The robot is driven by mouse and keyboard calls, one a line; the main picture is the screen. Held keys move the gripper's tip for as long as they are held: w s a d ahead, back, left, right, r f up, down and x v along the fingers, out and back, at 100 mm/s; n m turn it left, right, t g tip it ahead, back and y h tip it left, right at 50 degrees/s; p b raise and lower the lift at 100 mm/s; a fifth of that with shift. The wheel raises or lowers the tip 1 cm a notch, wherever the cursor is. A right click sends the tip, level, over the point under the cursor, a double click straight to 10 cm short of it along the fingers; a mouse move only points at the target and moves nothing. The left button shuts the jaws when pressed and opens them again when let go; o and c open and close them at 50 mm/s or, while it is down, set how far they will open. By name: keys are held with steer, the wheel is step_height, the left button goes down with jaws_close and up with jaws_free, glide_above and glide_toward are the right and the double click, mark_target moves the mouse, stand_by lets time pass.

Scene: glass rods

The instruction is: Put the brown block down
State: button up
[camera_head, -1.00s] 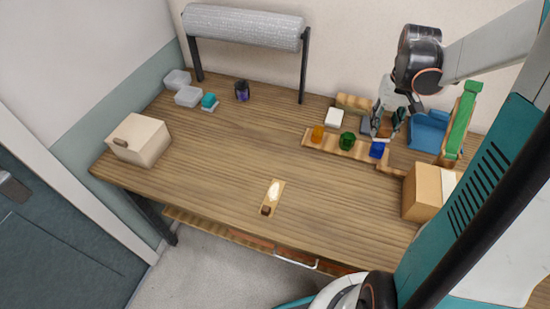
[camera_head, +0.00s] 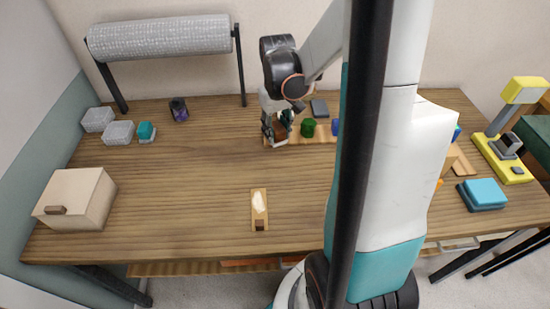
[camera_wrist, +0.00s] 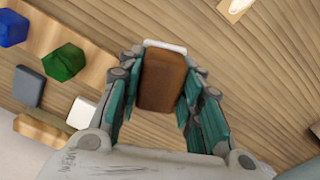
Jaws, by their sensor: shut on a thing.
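My gripper (camera_head: 276,136) is shut on the brown block (camera_wrist: 163,80), which sits between its two teal-padded fingers in the wrist view. In the head view the brown block (camera_head: 281,130) shows partly behind the fingers, at the left end of the wooden board. A small white edge (camera_wrist: 166,46) shows at the block's far end. I cannot tell whether the block touches the surface below it.
A green piece (camera_head: 308,127) and a blue piece (camera_wrist: 12,28) stand on the wooden board (camera_wrist: 96,40). A grey slab (camera_wrist: 28,86) and white block (camera_wrist: 82,112) lie close by. A small board (camera_head: 259,207) lies nearer the front.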

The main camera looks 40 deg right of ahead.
step_height(320, 180, down, 11)
steer(key=b, duration=0.3)
steer(key=shift+r, duration=0.2)
steer(key=shift+f, duration=0.1)
steer(key=shift+f, duration=0.15)
steer(key=o, duration=0.9)
steer(key=shift+o, duration=0.2)
steer(key=shift+r, duration=0.2)
step_height(320, 180, up, 12)
steer(key=p, duration=0.4)
